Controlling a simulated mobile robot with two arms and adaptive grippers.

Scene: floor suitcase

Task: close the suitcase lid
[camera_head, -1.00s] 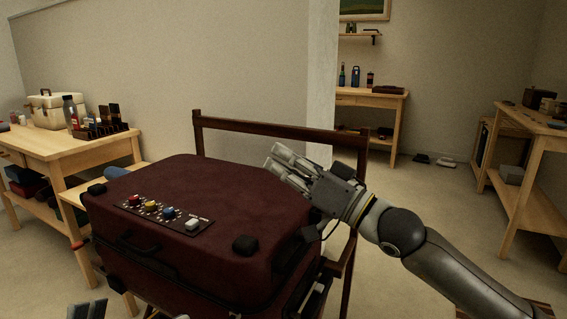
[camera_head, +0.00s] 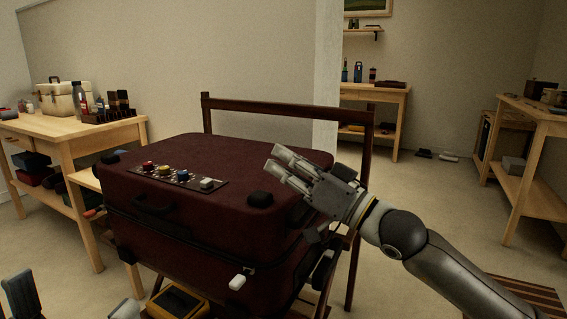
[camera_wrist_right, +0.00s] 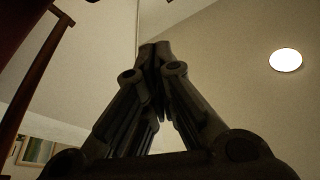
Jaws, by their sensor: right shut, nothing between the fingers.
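The dark red suitcase (camera_head: 215,165) stands in the middle of the head view. Its lid (camera_head: 225,150) lies down over the base, and a dark seam runs along the front and side. I cannot tell whether the lid is fully shut. My right gripper (camera_head: 277,162) is shut and empty at the lid's right rear edge; contact is unclear. The right wrist view shows its fingers together (camera_wrist_right: 155,50), with nothing between them. Grey parts that look like my left gripper (camera_head: 72,298) show at the bottom left, cut off by the frame.
A dark wooden rack rail (camera_head: 290,112) rises behind the suitcase. A workbench (camera_head: 70,130) with a toolbox and bottles stands at left. A yellow and black item (camera_head: 175,301) lies low in front of the suitcase. Floor is open to the right, before another bench (camera_head: 525,108).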

